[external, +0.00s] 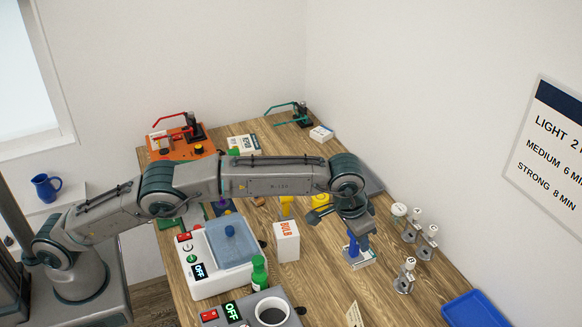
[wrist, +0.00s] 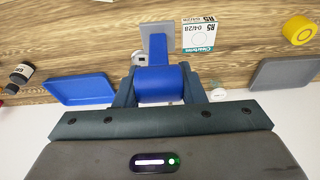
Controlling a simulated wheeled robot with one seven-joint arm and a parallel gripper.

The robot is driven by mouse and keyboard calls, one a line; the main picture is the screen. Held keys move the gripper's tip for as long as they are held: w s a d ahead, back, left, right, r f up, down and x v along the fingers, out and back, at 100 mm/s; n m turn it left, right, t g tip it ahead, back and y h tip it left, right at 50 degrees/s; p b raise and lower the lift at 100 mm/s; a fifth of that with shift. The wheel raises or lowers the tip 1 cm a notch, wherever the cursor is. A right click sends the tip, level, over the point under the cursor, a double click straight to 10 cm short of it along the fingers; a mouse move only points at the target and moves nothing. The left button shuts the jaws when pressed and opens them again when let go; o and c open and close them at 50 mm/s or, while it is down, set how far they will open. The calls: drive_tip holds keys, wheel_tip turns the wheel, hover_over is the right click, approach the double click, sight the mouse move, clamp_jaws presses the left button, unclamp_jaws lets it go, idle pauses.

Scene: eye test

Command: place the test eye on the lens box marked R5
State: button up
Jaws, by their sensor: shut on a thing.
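My gripper is shut on a blue object with a rounded body (wrist: 161,84) and a flat blue stem that reaches toward a grey square plate (wrist: 157,33). I cannot tell from its looks whether it is the test eye. In the external view my gripper (external: 352,238) points down with the blue object, above or beside a small white item (external: 362,262); contact cannot be told.
Several metal stands with white tops (external: 405,270) stand to the right. A blue tray (external: 472,308) lies at the front right. A white BULB box (external: 286,243), a green bottle (external: 259,275) and a white bath device (external: 205,285) stand to the left.

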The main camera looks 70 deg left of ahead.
drive_tip(key=shift+w+a+f+p, duration=1.2)
drive_tip(key=shift+w+a+f, duration=0.2)
drive_tip(key=shift+f, duration=0.4)
drive_tip(key=shift+w+a+f+p, duration=1.2)
drive_tip(key=shift+w+a+f, duration=0.15)
drive_tip(key=shift+f, duration=0.5)
drive_tip(key=shift+w+a+f+p, duration=1.2)
drive_tip(key=shift+w+a+f, duration=0.2)
drive_tip(key=shift+f, duration=0.4)
drive_tip(key=shift+f, duration=0.15)
drive_tip(key=o, duration=1.1)
drive_tip(key=shift+c, duration=0.2)
